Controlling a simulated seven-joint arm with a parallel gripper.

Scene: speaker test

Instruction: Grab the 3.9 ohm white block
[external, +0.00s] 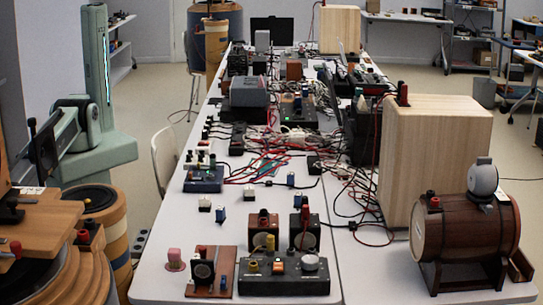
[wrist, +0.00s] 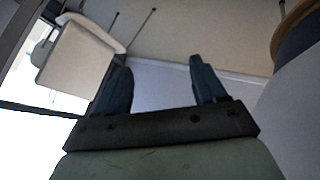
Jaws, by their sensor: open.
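Small white blocks sit on the long white table (external: 165,262) in the external view. One white block (external: 205,204) is left of a blue-and-white block (external: 221,214), and another white block (external: 249,191) lies farther back. Their markings are too small to read, so I cannot tell which is 3.9 ohm. My gripper (wrist: 162,85) is open and empty in the wrist view, its two dark fingers wide apart. My green arm stands at the left in the external view, off the table and well away from the blocks. No block shows in the wrist view.
A black box with knobs (external: 284,284), speaker boxes and a red-brown board (external: 208,283) stand at the table's front. Cables tangle farther back. A wooden barrel (external: 465,236) and tall wooden box (external: 436,140) fill the right. A white chair (external: 165,155) stands beside the table.

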